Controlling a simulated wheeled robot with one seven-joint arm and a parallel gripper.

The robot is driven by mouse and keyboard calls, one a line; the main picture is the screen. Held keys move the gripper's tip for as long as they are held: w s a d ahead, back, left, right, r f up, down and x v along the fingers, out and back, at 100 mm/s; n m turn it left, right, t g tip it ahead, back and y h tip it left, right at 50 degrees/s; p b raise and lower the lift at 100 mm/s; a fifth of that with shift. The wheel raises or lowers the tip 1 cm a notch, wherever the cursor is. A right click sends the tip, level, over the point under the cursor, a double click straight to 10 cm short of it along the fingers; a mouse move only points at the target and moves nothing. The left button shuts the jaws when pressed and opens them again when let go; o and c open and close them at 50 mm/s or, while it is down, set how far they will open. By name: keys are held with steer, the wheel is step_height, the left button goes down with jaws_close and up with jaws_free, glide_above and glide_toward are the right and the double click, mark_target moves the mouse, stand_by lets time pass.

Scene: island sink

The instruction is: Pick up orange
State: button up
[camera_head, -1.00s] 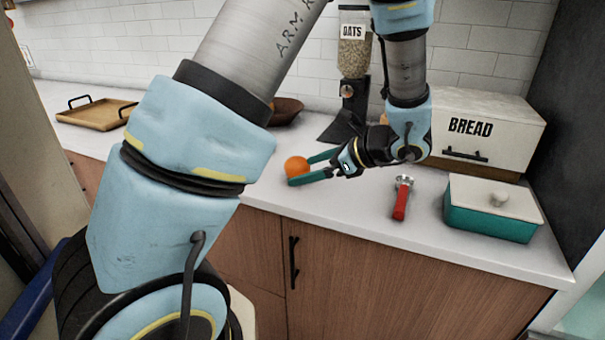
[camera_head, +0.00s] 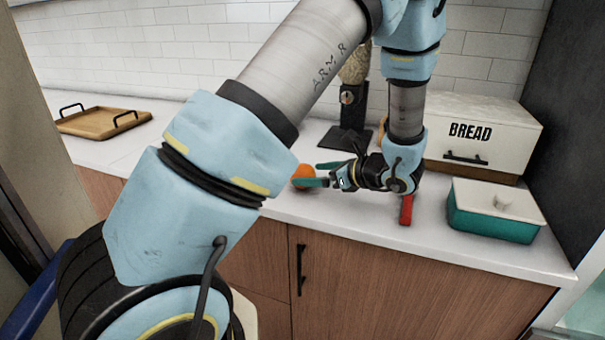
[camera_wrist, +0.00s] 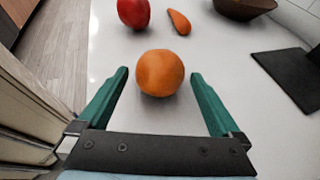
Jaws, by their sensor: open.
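The orange (camera_head: 304,174) rests on the white counter, just left of my gripper (camera_head: 318,174) in the head view; my arm stands close to its left side. In the wrist view the orange (camera_wrist: 160,73) sits centred ahead, around the level of the fingertips. My gripper (camera_wrist: 160,78) is open, with one green finger on each side of the orange and a visible gap on both sides. I cannot tell how deep between the fingers the orange lies.
Beyond the orange lie a red apple (camera_wrist: 133,13), a carrot (camera_wrist: 179,21) and a brown bowl (camera_wrist: 244,7). A red-handled tool (camera_head: 406,209), a teal dish (camera_head: 492,222), a bread box (camera_head: 482,135) and an oats dispenser (camera_head: 352,100) stand near my arm. A wooden tray (camera_head: 103,122) is far left.

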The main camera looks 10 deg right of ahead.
mark_target(303, 174)
steer(key=p+x, duration=0.1)
steer(key=x, duration=0.3)
steer(key=shift+c, duration=0.4)
steer(key=c, duration=1.2)
